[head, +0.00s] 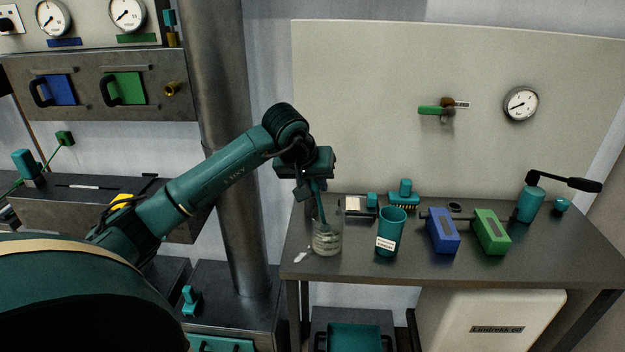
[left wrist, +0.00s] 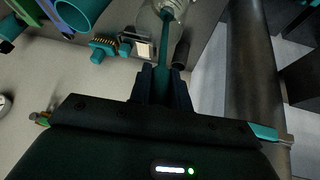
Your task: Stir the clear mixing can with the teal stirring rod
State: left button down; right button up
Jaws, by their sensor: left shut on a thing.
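The clear mixing can (head: 328,240) stands near the left end of the table and has pale contents low in it. It also shows at the top of the left wrist view (left wrist: 172,8). The teal stirring rod (head: 321,208) runs down from my left gripper (head: 312,186) into the can, slightly tilted. In the left wrist view the rod (left wrist: 163,72) sits between the two dark fingers of the left gripper (left wrist: 163,88), which is shut on it. The rod's lower end is inside the can. My right gripper is not in view.
A teal labelled cup (head: 390,232) stands right of the can. A blue block (head: 442,232), a green block (head: 491,232) and a teal grinder-like device with a black handle (head: 530,204) are farther right. A brush (head: 404,196) lies behind. A metal column (head: 225,140) rises left of the table.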

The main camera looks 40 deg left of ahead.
aim_at(317, 197)
pick_arm(q)
jog(key=shift+w+f+b, duration=0.1)
jog(key=shift+f+b, duration=0.35)
jog(key=shift+f, duration=0.4)
jog(key=shift+w+d+f+b, duration=0.1)
jog(key=shift+f+b, duration=0.25)
jog(key=shift+f, duration=0.1)
jog(key=shift+w+d+f+b, duration=0.1)
jog(key=shift+f+b, duration=0.2)
jog(key=shift+f, duration=0.15)
jog(key=shift+w+f+b, duration=0.1)
jog(key=shift+f+b, duration=0.3)
jog(key=shift+f, duration=0.2)
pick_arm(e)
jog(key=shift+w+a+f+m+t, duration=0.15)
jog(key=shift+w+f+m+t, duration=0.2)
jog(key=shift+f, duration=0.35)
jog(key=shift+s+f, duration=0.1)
